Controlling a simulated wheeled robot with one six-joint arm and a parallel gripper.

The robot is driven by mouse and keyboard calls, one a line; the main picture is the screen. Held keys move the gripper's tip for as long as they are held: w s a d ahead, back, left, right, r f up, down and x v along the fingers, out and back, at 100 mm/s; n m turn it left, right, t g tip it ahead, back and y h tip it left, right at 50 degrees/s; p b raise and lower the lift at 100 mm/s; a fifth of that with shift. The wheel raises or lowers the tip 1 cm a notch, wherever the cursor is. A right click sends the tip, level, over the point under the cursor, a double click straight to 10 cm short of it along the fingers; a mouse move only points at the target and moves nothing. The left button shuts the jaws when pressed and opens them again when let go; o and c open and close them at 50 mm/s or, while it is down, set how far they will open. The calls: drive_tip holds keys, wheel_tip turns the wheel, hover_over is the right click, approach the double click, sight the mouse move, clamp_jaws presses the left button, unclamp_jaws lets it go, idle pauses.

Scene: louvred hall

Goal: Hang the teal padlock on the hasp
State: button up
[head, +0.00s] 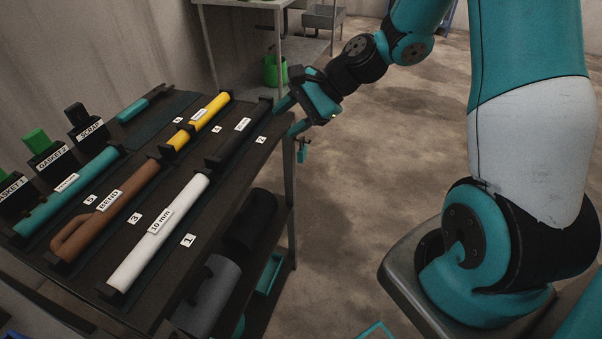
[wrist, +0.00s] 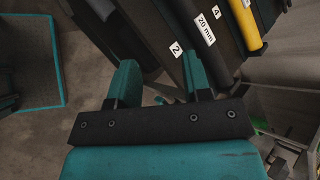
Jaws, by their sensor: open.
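My gripper (head: 290,116) is at the far right corner of the dark table, its two teal fingers apart with nothing seen held between them. In the wrist view the gripper (wrist: 160,75) also shows open, its fingers at the table's edge beside the label 2. A small teal piece (head: 303,153), which looks like the padlock, hangs just below the fingers near the table leg. It is too small to tell whether it is on a hasp, and I cannot make out the hasp itself. In the wrist view I cannot clearly make out the padlock.
The table (head: 148,268) holds a white tube (head: 150,245), a brown tube (head: 85,232), a yellow tube (head: 212,108) and a black tube (head: 238,133) in holders. Grey cylinders (head: 210,295) lie on the shelf below. A green bucket (head: 273,70) stands behind.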

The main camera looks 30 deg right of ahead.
sight(305, 153)
drive_tip(key=w+d+f+m+t+h+b, duration=0.1)
drive_tip(key=w+d+f+m+t+b, duration=0.15)
drive_tip(key=d+f+m, duration=0.55)
drive_tip(key=w+d+f+m+t+b, duration=0.1)
drive_tip(key=d+f+m+t+b, duration=0.2)
drive_tip(key=d+f+m, duration=0.5)
drive_tip(key=shift+w+a+f+n+b, duration=0.35)
drive_tip(key=shift+w+a+f+b, duration=0.1)
drive_tip(key=shift+w+a+f, duration=0.55)
drive_tip(key=shift+w+a+f+n+b, duration=0.4)
drive_tip(key=shift+w+a+f, duration=0.4)
drive_tip(key=shift+w+a, duration=0.4)
drive_tip(key=shift+w+a+f+n+b, duration=0.25)
drive_tip(key=shift+w+a+f+b, duration=0.25)
drive_tip(key=shift+w+a+f, duration=0.55)
drive_tip(key=shift+s+a+r+p, duration=0.1)
drive_tip(key=shift+r+p, duration=0.15)
drive_tip(key=shift+p, duration=0.05)
drive_tip(key=shift+f, duration=0.1)
drive_tip(key=shift+c, duration=0.4)
clamp_jaws()
